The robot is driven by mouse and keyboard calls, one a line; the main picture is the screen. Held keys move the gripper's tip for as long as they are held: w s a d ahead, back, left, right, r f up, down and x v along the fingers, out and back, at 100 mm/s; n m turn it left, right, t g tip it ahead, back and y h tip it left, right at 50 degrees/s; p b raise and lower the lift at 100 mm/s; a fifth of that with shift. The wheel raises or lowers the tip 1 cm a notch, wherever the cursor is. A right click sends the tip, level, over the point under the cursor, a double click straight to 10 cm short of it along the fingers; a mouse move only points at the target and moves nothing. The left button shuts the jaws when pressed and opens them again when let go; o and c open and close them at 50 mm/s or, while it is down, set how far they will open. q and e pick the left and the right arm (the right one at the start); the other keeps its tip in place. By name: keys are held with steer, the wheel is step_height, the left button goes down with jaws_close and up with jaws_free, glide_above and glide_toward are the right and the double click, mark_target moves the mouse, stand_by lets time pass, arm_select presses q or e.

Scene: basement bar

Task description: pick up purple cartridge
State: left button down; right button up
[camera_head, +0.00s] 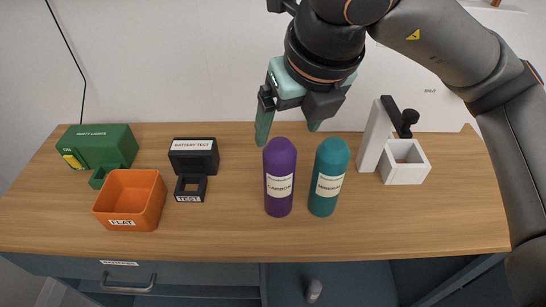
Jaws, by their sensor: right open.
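The purple cartridge (280,200) stands upright on the wooden counter, with a white label reading "CARBON". My right gripper (288,136) is above and behind its rounded top, fingers pointing down and spread apart, with nothing between them. One green fingertip shows left of the purple top; the other is partly hidden near the teal cartridge's top. I cannot tell whether a finger touches the cartridge. My left gripper is not in view.
A teal cartridge (326,186) stands close to the right of the purple one. A white dispenser (403,172) is farther right. At left are an orange bin (129,213) labelled "FLAT", a black battery tester (193,160) and a green box (99,148). The counter's (229,230) front middle is clear.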

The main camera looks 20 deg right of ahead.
mark_target(282, 150)
steer(key=x, duration=0.6)
steer(key=shift+s+f, duration=0.1)
steer(key=shift+f, duration=0.4)
steer(key=x, duration=0.2)
steer(key=p+x, duration=0.1)
steer(key=x, duration=0.2)
steer(key=shift+s+d+f, duration=0.15)
steer(key=shift+s, duration=0.05)
jaws_close()
